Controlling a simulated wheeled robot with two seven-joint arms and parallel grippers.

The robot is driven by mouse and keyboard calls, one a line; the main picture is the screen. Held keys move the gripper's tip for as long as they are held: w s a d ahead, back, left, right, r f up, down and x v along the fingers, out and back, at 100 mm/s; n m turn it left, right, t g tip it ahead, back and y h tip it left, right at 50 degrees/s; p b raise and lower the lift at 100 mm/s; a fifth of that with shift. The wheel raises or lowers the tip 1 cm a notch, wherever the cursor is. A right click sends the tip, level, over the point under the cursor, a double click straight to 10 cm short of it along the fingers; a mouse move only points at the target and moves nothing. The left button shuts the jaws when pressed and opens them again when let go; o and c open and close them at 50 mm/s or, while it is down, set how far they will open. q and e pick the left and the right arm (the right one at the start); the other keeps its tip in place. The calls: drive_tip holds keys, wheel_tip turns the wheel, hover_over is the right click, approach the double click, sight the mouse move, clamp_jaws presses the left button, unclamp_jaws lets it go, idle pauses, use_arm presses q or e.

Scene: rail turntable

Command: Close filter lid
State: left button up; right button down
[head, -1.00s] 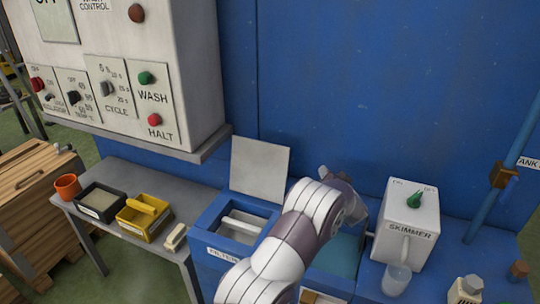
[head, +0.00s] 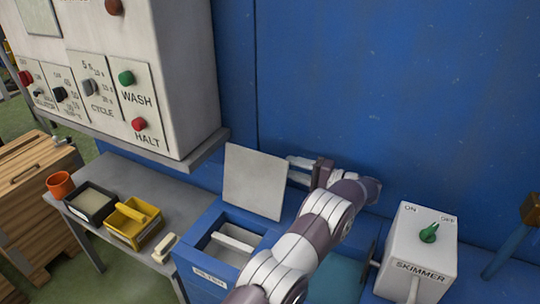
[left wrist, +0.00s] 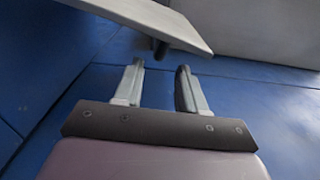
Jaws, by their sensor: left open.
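The filter lid (head: 254,182) is a pale grey square plate. It stands raised, leaning back at the rear of the blue filter box (head: 205,276), whose opening shows a white bar inside. The lid also shows along the top of the left wrist view (left wrist: 150,20). My left gripper (head: 300,172) is at the lid's right edge, near its upper part, with its fingers pointing left. In the left wrist view, the two fingers (left wrist: 160,88) are apart with nothing between them. I cannot tell whether a finger touches the lid. My right gripper is in neither view.
A grey side table (head: 190,195) on the left holds a yellow bin (head: 133,222), a dark bin (head: 90,203), an orange cup (head: 60,184) and a pale brush-like block (head: 165,247). A skimmer box (head: 415,245) stands right of my arm. A blue wall (head: 400,90) rises behind.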

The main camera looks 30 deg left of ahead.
sight(268, 160)
use_arm(q)
drive_tip(key=a, duration=0.6)
drive_tip(key=a+p, duration=0.1)
drive_tip(key=a, duration=0.2)
drive_tip(key=shift+s+f, duration=0.15)
drive_tip(key=shift+s, duration=0.25)
clamp_jaws()
